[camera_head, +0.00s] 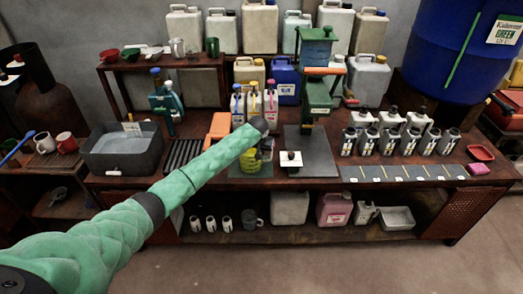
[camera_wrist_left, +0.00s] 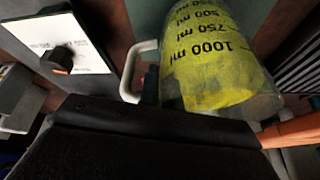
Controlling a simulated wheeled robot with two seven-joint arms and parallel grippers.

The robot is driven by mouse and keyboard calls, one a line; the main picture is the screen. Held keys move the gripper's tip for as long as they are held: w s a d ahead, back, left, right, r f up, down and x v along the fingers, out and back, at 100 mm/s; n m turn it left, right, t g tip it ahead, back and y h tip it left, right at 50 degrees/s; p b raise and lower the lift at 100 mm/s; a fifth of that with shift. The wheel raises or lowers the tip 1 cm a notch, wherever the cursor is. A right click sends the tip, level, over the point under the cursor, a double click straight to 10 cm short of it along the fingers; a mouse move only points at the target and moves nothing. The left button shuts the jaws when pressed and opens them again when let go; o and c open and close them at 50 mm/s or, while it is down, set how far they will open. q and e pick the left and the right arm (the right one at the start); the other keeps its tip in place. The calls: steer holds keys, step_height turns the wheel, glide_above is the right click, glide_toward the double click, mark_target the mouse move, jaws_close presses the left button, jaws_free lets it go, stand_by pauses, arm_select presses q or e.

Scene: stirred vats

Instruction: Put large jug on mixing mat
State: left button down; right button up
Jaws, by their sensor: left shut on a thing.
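The large jug (camera_wrist_left: 212,60) is clear with yellow contents and black marks up to 1000 ml. It also shows in the head view (camera_head: 250,161), partly covered by my left arm. Its pale handle (camera_wrist_left: 132,70) is on the left in the wrist view. My left gripper (camera_wrist_left: 150,88) is shut on the jug at its handle side; its fingers are mostly hidden. A dark green mat (camera_head: 236,172), likely the mixing mat, lies under or just behind the jug. I cannot tell whether the jug touches it. My right gripper is not in view.
A green stirrer (camera_head: 318,90) on a dark base stands right of the jug, with a white card and black knob (camera_head: 291,159) close by. Bottles (camera_head: 238,105) stand behind. A black rack (camera_head: 183,154) and grey basin (camera_head: 122,150) are left.

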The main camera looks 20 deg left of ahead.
arm_select(q)
steer(key=shift+f, duration=0.1)
steer(key=c, duration=1.6)
jaws_free()
